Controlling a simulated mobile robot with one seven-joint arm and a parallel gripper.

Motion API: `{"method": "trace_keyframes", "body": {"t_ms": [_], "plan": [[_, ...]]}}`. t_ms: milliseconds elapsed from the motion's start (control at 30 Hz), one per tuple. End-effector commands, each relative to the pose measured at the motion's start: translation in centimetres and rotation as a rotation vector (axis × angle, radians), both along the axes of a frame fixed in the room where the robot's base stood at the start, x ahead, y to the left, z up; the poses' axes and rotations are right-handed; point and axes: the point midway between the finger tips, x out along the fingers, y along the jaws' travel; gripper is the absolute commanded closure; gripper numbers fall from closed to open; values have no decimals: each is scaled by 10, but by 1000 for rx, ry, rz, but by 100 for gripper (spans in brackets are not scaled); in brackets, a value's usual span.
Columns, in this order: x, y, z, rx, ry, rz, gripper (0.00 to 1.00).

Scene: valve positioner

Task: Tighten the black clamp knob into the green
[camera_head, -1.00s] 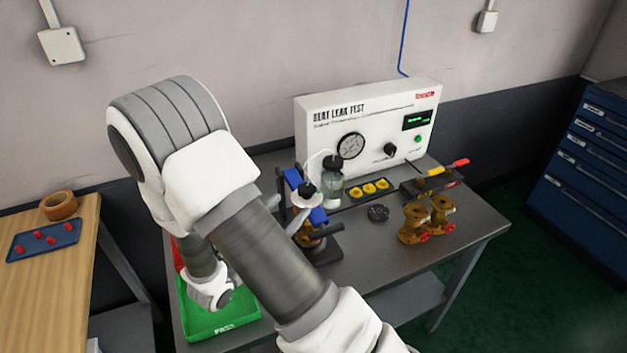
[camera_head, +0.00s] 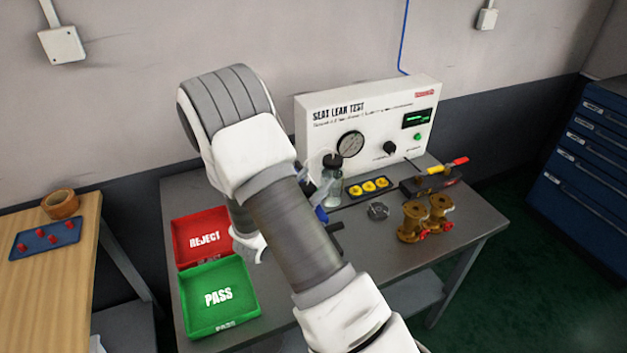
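The clamp fixture is mostly hidden behind my arm. Only a blue part (camera_head: 321,213) and a short black bar (camera_head: 335,227) show at the arm's right edge. I cannot make out the black clamp knob or any green zone on it. My forearm crosses the middle of the picture, and my white wrist (camera_head: 250,246) shows low on its left side, near the trays. My gripper's fingers are hidden, so I cannot see what they touch.
A red REJECT tray (camera_head: 203,222) and a green PASS tray (camera_head: 218,298) lie left of my arm. The white SEAT LEAK TEST panel (camera_head: 375,120) stands behind.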

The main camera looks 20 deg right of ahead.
Motion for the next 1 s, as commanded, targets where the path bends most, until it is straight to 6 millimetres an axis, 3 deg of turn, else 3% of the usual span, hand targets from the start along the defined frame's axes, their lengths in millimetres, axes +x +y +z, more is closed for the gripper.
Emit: {"method": "trace_keyframes", "body": {"t_ms": [67, 433, 667, 1000], "plan": [[0, 0, 0, 0, 0, 0, 35], [0, 1, 0, 1, -1, 0, 100], [0, 0, 0, -3, -5, -48, 100], [-6, -3, 1, -3, -5, -247, 100]]}}
